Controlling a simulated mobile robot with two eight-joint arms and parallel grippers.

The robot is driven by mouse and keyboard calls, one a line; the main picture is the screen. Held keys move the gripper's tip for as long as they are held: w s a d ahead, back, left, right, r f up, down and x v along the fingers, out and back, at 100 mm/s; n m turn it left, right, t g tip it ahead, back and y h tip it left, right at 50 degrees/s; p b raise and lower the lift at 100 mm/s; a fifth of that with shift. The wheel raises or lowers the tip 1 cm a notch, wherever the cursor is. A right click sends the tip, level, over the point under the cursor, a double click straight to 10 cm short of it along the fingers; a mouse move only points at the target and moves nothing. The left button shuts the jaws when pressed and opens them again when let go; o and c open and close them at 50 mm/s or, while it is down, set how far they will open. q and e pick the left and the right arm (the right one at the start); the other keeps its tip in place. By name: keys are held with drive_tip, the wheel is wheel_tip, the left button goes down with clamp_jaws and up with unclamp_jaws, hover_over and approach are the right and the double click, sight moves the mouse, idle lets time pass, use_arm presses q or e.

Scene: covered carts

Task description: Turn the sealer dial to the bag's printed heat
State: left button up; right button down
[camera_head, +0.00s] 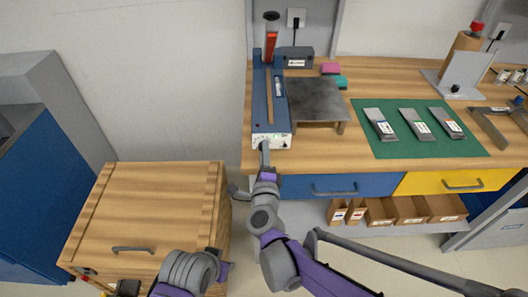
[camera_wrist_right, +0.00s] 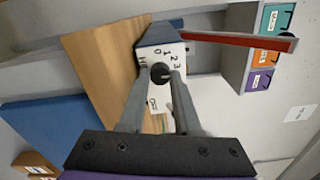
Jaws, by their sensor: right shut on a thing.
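The blue bag sealer (camera_head: 259,90) lies lengthwise at the left end of the workbench, with a pale control panel (camera_head: 272,141) at its front end. In the right wrist view its black round dial (camera_wrist_right: 161,73) sits on the white panel, with 0, 1, 2 and 3 printed around it. My right gripper (camera_head: 264,147) is at this panel, shut on the dial, with one finger on each side. The dial's pointer is too small to read. Three grey bags (camera_head: 380,124) with white labels lie on a green mat (camera_head: 370,145); their print is too small to read.
A dark plate on a stand (camera_head: 315,100) is right of the sealer. A red lever (camera_head: 271,42) is raised at its rear. Below the bench top are blue (camera_head: 340,186) and yellow (camera_head: 460,181) drawers and cardboard bins (camera_head: 410,210). A wooden cabinet (camera_head: 150,210) stands left.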

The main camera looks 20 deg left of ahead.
idle(0.3)
drive_tip(key=c, duration=0.6)
unclamp_jaws()
